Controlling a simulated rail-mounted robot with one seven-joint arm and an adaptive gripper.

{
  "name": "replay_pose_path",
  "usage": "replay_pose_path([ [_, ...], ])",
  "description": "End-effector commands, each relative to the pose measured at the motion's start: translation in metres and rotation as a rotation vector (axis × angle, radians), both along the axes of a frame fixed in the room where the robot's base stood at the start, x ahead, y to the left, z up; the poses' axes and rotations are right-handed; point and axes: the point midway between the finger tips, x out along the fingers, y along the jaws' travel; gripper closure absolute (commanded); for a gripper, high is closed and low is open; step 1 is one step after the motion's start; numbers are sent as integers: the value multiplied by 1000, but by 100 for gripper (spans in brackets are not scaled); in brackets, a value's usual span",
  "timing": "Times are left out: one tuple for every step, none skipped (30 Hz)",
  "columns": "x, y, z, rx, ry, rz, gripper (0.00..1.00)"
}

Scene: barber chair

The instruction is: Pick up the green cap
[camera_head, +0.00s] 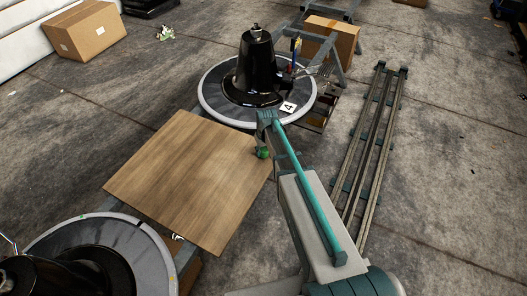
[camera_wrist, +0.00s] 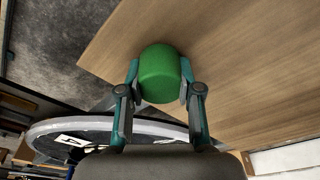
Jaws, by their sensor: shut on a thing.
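The green cap (camera_wrist: 159,73) is a rounded green piece between the two fingers of my gripper (camera_wrist: 160,88) in the wrist view. My gripper is shut on it, with a finger against each side. In the head view the green cap (camera_head: 263,153) shows small below my gripper (camera_head: 262,146), at the right corner of the wooden board. I cannot tell whether the cap touches the board or is just above it.
The wooden board (camera_head: 190,180) is otherwise bare. A round grey base with a black cone (camera_head: 257,70) and a card marked 4 (camera_head: 288,107) stands behind. Another round base (camera_head: 150,250) is at front left. Rails (camera_head: 372,140) lie at right, and cardboard boxes (camera_head: 85,30) stand behind.

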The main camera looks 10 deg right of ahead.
Motion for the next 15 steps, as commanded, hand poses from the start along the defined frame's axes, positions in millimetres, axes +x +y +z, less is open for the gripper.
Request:
replay_pose_path([
  [0, 0, 5, 0, -1, 0, 84],
  [0, 0, 7, 0, -1, 0, 84],
  [0, 0, 11, 0, -1, 0, 84],
  [0, 0, 14, 0, -1, 0, 84],
  [0, 0, 19, 0, -1, 0, 84],
  [0, 0, 25, 0, -1, 0, 84],
  [0, 0, 30, 0, -2, 0, 84],
  [-6, -2, 34, 0, -1, -1, 84],
  [-13, -4, 40, 0, -1, -1, 84],
  [-17, -5, 45, 0, -1, -1, 84],
  [-21, -7, 50, 0, -1, -1, 84],
  [-27, -9, 58, -1, -2, -1, 84],
  [-31, -11, 64, -1, -2, -1, 84],
  [-37, -13, 70, -1, -2, -1, 84],
  [-43, -16, 79, -1, -2, -1, 84],
])
